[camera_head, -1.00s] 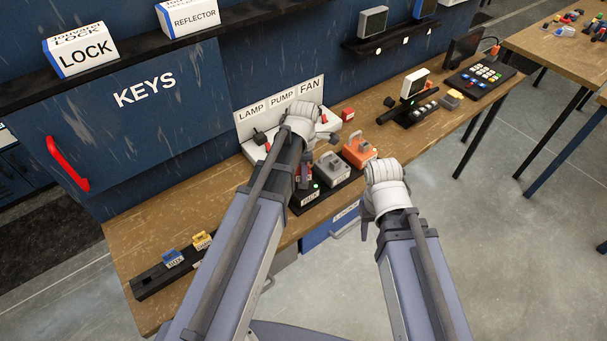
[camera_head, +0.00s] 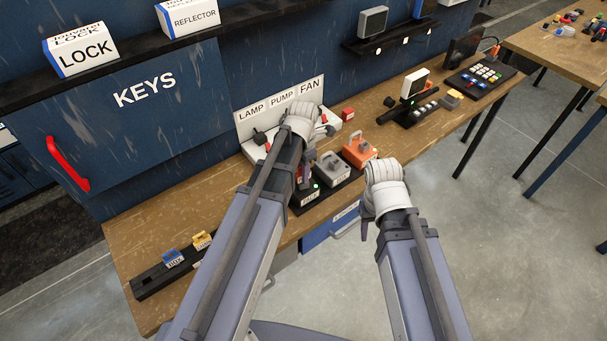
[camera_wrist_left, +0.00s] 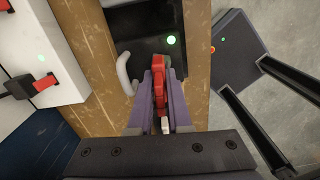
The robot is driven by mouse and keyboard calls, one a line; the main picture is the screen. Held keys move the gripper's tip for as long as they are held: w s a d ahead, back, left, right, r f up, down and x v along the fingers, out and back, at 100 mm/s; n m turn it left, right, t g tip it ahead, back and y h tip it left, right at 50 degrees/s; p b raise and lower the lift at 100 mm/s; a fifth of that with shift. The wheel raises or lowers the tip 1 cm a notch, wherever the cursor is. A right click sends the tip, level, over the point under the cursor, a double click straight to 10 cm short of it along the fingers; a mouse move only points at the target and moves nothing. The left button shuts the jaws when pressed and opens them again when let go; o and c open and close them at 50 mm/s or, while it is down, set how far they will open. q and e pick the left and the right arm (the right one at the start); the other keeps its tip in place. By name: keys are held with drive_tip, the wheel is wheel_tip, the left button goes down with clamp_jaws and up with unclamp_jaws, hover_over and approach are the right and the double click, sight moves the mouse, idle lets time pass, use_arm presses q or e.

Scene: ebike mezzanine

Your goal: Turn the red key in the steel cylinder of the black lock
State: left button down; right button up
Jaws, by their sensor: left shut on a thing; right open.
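The red key (camera_wrist_left: 158,88) is between the fingers of my left gripper (camera_wrist_left: 160,92) in the left wrist view. The gripper is shut on it. The black lock (camera_wrist_left: 145,22) lies below, with a green light lit on its black base and a pale shackle (camera_wrist_left: 125,78) beside the fingers. In the head view the black lock (camera_head: 305,198) is mostly behind my left gripper (camera_head: 303,180). The steel cylinder and the key's tip are hidden, so the key's angle in it cannot be told. My right gripper (camera_head: 367,217) is open and empty, off the bench's front edge.
A grey lock (camera_head: 332,166) and an orange lock (camera_head: 359,150) stand right of the black lock. Behind is the white lamp, pump and fan panel (camera_head: 256,125). Blue and yellow keys (camera_head: 202,240) sit in a black rack at left. Bare bench lies between.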

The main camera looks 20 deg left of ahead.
use_arm(q)
drive_tip(key=shift+n, duration=0.6)
drive_tip(key=shift+n, duration=1)
drive_tip(key=c, duration=0.8)
unclamp_jaws()
drive_tip(key=shift+o, duration=0.2)
wheel_tip(320, 180, up, 9)
drive_tip(key=p, duration=0.9)
